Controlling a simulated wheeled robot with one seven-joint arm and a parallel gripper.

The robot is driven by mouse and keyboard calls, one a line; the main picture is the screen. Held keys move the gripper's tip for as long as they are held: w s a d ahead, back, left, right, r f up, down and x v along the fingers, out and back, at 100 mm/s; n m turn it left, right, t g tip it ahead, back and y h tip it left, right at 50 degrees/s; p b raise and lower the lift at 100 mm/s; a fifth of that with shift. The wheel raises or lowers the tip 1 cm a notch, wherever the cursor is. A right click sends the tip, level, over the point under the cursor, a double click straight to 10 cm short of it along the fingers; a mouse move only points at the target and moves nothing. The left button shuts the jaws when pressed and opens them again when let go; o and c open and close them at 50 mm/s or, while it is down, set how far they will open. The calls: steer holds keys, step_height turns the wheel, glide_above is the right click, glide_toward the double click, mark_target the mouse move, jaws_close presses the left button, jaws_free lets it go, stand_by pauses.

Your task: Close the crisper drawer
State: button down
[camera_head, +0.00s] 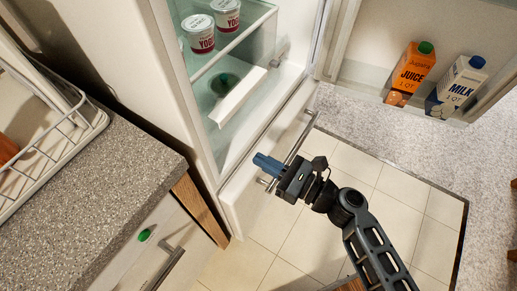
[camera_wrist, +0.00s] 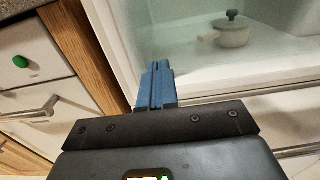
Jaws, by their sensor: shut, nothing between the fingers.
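The fridge stands open in the head view. A white slanted front piece (camera_head: 238,97), which looks like the crisper drawer's front, juts out low inside it. In the wrist view the fingers (camera_wrist: 157,72) point toward the left part of the fridge opening. How far the drawer is out is hard to tell.
Yogurt cups (camera_head: 202,33) stand on a shelf above. The open fridge door holds a juice carton (camera_head: 410,70) and a milk carton (camera_head: 460,83). A long bar handle (camera_head: 300,138) lies close beside my gripper. A granite counter (camera_head: 108,180) is left; tiled floor (camera_head: 385,215) is clear.

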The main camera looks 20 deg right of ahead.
mark_target(215, 135)
steer(key=x, duration=1.1)
steer(key=shift+w+a+p, duration=0.15)
steer(key=shift+w+p, duration=0.1)
steer(key=shift+p, duration=0.1)
steer(key=b+x, duration=0.3)
steer(key=x, duration=0.5)
steer(key=shift+w+a+f, duration=0.1)
steer(key=shift+w+f, duration=0.05)
steer(key=shift+f, duration=0.05)
steer(key=shift+w+a+r, duration=0.1)
steer(key=shift+w+a, duration=0.05)
steer(key=shift+w, duration=0.05)
steer(key=shift+w+a+r, duration=0.1)
steer(key=shift+r, duration=0.15)
